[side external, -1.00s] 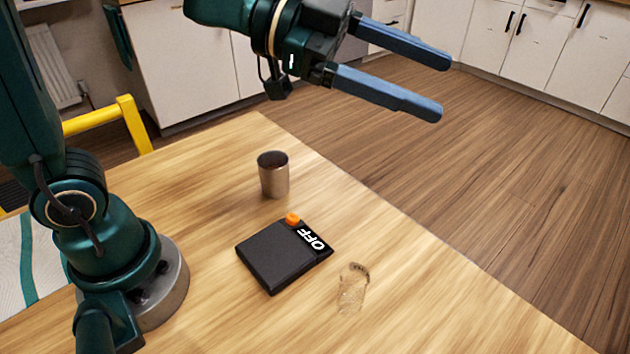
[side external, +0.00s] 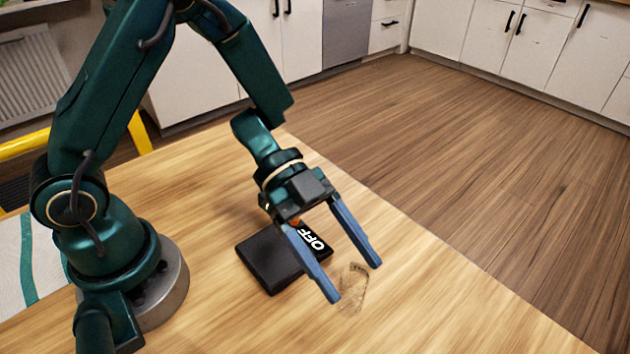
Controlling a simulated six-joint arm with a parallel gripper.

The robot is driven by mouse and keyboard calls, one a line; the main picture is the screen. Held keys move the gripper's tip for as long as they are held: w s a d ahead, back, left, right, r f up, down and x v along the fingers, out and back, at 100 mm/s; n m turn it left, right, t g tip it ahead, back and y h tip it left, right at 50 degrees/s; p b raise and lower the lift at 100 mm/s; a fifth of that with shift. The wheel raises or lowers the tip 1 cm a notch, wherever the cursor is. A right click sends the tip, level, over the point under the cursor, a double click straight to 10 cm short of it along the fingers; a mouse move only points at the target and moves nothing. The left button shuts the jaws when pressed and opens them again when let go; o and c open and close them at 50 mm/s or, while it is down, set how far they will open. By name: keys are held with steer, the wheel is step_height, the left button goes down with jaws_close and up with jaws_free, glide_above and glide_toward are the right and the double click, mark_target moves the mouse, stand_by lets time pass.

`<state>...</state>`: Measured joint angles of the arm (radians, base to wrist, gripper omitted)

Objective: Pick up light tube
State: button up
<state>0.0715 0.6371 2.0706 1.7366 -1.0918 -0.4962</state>
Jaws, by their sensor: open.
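A small clear, glass-like tube (side external: 353,297) stands or lies on the wooden table, right of the black box; it is nearly see-through and its exact pose is hard to tell. It is the only thing here that fits the light tube. My gripper (side external: 354,281) is open and empty, with two long blue fingers pointing down and to the right. In this view the fingertips appear on either side of the clear tube. How high they are above the table cannot be told.
A black box (side external: 262,264) with an "OFF" label sits on the table (side external: 430,310), partly behind my gripper. An orange knob on it is mostly hidden. A yellow bar (side external: 25,142) is at the left. The table is clear towards the front right.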

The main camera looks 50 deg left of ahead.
mark_target(362, 296)
steer(key=shift+f, duration=0.75)
steer(key=shift+x, duration=2.55)
jaws_close()
